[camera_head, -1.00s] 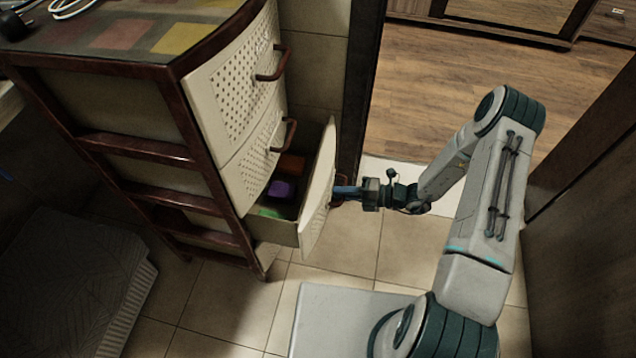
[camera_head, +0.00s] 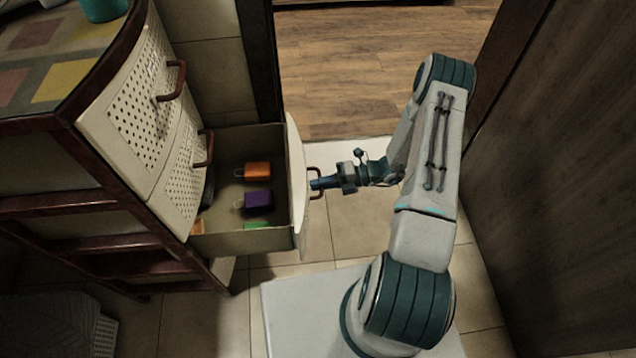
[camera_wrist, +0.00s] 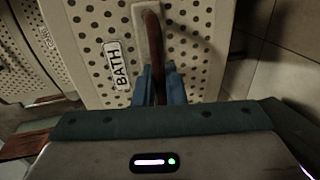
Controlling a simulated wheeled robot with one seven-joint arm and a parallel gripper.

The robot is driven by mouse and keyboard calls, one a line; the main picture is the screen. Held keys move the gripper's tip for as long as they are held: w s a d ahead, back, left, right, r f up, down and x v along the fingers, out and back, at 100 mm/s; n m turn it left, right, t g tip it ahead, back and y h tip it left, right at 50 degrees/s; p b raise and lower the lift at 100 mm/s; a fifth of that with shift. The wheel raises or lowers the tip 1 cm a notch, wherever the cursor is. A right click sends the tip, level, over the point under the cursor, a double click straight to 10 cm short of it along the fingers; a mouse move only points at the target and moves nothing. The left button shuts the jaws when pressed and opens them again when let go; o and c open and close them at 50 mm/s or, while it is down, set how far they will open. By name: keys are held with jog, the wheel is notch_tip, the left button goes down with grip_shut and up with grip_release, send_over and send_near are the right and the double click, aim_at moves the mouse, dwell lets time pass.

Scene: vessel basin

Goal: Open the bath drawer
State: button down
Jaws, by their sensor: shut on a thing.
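The bath drawer (camera_head: 298,185) is the third one down in the cabinet and is pulled well out. In the wrist view its perforated cream front (camera_wrist: 190,50) carries a label reading BATH (camera_wrist: 118,65). Its dark red-brown handle (camera_head: 316,172) sticks out from the front. My gripper (camera_head: 317,184) is shut on this handle; in the wrist view the blue fingers (camera_wrist: 160,86) lie on both sides of the handle bar. Inside the drawer are an orange item (camera_head: 257,169), a purple item (camera_head: 258,199) and a partly hidden green item (camera_head: 257,226).
Two upper drawers with handles (camera_head: 172,82) (camera_head: 205,149) are shut. A teal cup (camera_head: 103,8) stands on the cabinet top. A dark wall or door panel (camera_head: 540,170) rises at the right. Tiled floor (camera_head: 345,240) lies below, with a wooden floor (camera_head: 370,70) beyond.

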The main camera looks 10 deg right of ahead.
jog(key=c, duration=1.6)
grip_release()
jog(key=p+v, duration=0.1)
jog(key=v, duration=1.2)
jog(key=shift+s+d+p, duration=0.15)
jog(key=shift+d+p, duration=0.25)
